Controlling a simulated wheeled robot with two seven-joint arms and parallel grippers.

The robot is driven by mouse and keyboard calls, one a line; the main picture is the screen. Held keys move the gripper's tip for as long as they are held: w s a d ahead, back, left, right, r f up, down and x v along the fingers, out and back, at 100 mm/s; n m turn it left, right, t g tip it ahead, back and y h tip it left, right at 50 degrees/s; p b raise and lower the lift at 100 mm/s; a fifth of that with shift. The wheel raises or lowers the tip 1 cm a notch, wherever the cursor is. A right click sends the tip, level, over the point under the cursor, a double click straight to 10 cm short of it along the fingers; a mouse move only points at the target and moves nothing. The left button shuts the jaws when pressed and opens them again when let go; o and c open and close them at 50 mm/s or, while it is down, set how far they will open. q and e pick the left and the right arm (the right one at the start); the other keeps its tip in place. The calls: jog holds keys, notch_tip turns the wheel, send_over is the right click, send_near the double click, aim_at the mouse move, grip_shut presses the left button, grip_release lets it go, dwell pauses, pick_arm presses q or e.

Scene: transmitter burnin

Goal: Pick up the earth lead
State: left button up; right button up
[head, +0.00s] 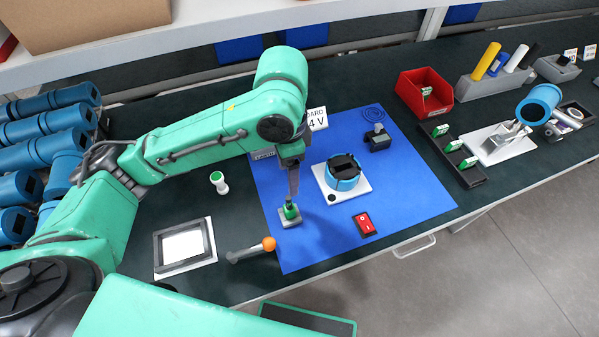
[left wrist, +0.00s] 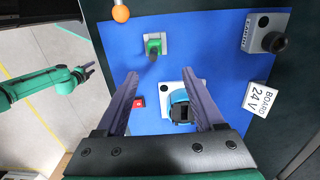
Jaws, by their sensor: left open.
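A green plug-like piece, which looks like the earth lead (head: 291,211), stands upright in a small grey holder on the blue mat. It shows in the left wrist view (left wrist: 154,46) ahead of the fingertips, between their lines. My left gripper (head: 293,188) is open and empty above it; its fingers also show spread in the left wrist view (left wrist: 161,74). I cannot tell the exact height gap. My right gripper (left wrist: 88,71) shows small at the left of the left wrist view; its jaw state is unclear.
A blue round unit (head: 343,178) on a white plate, a red switch (head: 365,224) and a grey box with a black knob (head: 378,140) share the mat (head: 410,195). An orange-tipped lever (head: 268,244) stands by the mat's near left edge. A red bin (head: 423,92) is farther right.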

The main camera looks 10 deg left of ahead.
aim_at(289, 208)
pick_arm(q)
jog(key=f, duration=0.1)
jog(key=s+f+b, duration=0.1)
jog(key=f, duration=0.1)
jog(key=f+b, duration=0.1)
jog(key=shift+s+f, duration=0.2)
jog(key=shift+s, duration=0.2)
notch_tip(289, 208, down, 3)
jog(key=shift+s+f, duration=0.1)
jog(key=f, duration=0.5)
jog(key=shift+w+f, duration=0.25)
jog(key=shift+f, duration=0.35)
jog(key=shift+w+f, duration=0.1)
grip_shut()
pick_arm(e)
jog(key=shift+s+d+f, duration=0.1)
jog(key=shift+s+f, duration=0.8)
jog(key=shift+f, duration=0.1)
